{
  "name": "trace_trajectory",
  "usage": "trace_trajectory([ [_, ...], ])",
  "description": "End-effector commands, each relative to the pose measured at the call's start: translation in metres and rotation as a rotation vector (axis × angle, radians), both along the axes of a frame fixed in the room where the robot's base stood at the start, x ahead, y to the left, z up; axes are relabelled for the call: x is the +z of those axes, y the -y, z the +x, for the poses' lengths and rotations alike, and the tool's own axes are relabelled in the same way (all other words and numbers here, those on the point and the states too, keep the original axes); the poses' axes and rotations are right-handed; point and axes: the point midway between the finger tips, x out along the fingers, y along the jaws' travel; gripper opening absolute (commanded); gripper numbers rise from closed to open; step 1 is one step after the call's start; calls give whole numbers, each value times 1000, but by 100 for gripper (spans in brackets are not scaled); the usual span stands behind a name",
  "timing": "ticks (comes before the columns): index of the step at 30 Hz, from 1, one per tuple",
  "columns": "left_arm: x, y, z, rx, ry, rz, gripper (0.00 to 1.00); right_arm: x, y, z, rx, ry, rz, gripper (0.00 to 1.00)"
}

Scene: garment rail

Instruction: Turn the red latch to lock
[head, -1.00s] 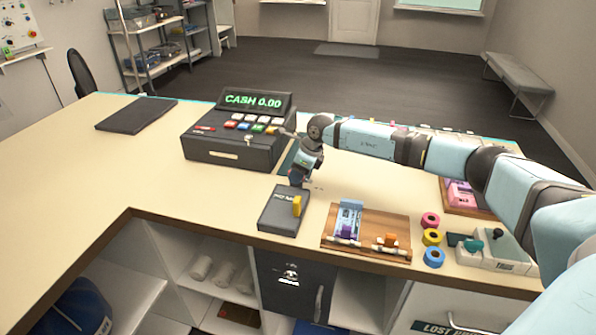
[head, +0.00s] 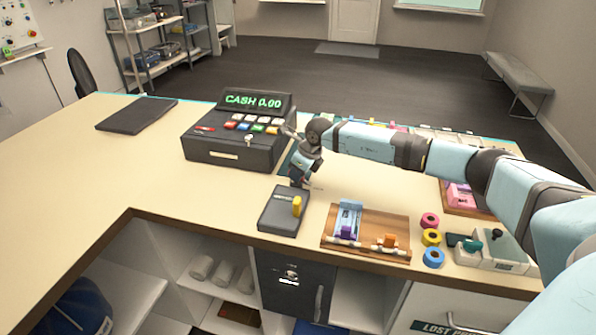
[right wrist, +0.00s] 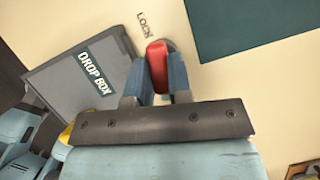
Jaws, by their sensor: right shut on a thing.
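The red latch (right wrist: 157,66) shows in the right wrist view between the two fingers of my right gripper (right wrist: 158,78). The fingers are shut on it, one on each side. The word LOCK (right wrist: 145,24) is printed on the counter just beyond the latch tip. In the head view my right gripper (head: 300,177) reaches down to the counter behind the dark drop box (head: 280,213), and it hides the latch there. The drop box also shows left of the gripper in the right wrist view (right wrist: 75,85). My left gripper is not in view.
The cash register (head: 225,150) stands left of my right gripper. A wooden board with small parts (head: 330,240), colored rings (head: 431,238) and a grey device (head: 505,255) lie to the right. The counter's left part is mostly clear.

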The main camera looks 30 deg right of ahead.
Motion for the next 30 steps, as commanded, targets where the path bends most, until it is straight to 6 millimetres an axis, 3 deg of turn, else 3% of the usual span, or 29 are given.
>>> trace_trajectory([
  [11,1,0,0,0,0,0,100,-1,-2,-1,-350,1,-1,0],
  [30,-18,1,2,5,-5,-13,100,-2,-6,0,-958,2,0,0],
])
